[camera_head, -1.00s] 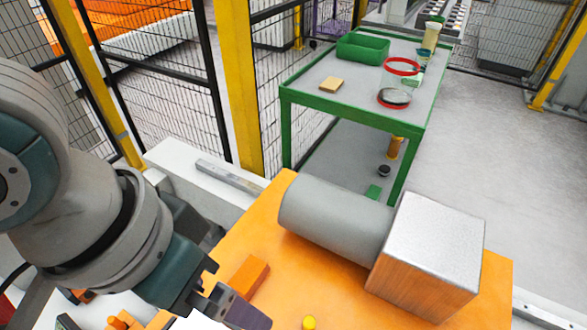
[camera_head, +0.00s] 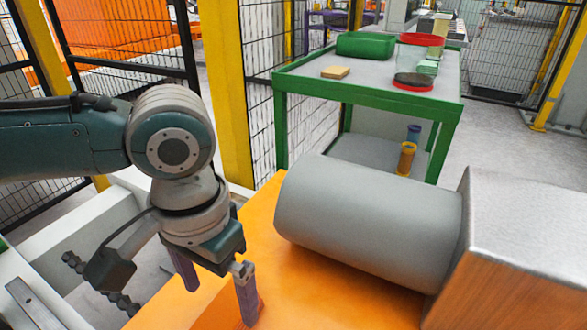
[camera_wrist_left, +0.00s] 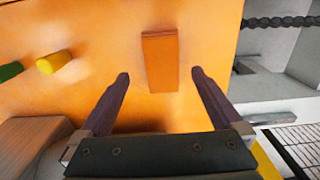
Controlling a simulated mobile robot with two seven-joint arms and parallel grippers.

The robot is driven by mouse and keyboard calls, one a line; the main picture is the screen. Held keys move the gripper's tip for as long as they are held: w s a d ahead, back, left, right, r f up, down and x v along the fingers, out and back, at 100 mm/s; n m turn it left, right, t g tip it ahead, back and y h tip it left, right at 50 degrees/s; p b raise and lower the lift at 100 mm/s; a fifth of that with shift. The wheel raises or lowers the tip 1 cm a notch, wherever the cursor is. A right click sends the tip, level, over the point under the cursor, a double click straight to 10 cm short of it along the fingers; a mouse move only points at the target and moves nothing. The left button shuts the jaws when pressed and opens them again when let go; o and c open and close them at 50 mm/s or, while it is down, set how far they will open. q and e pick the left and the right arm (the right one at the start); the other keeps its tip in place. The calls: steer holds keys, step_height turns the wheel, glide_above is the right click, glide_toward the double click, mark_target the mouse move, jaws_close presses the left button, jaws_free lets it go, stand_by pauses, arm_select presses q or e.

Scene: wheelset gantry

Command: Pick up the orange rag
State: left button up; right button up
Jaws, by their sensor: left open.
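The orange rag (camera_wrist_left: 160,62) looks like a flat, folded rectangle lying on an orange surface (camera_wrist_left: 95,25) of nearly the same colour. My left gripper (camera_wrist_left: 160,76) is open and points down, with its two purple fingers apart. In the wrist view the rag shows between and just beyond the fingertips, with no contact visible. My right gripper is not in view.
A large grey cylinder (camera_head: 365,220) and a metal-topped block (camera_head: 525,235) stand right of the gripper. A yellow peg (camera_wrist_left: 53,62) and a green peg (camera_wrist_left: 10,71) lie near the rag. Behind are a green table (camera_head: 380,93) and a yellow post (camera_head: 232,95).

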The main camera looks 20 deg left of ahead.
mark_target(224, 312)
arm_select(q)
steer(key=f+b, duration=0.1)
steer(key=f, duration=0.2)
steer(key=f+b, duration=0.1)
steer(key=f, duration=0.2)
steer(key=shift+w+a+b, duration=0.1)
steer(key=shift+w+b, duration=0.1)
steer(key=shift+b, duration=0.2)
steer(key=shift+c, duration=0.2)
steer(key=c, duration=1.3)
steer(key=shift+r, duration=0.15)
step_height(224, 312, up, 20)
steer(key=p, duration=0.7)
steer(key=shift+p, duration=0.4)
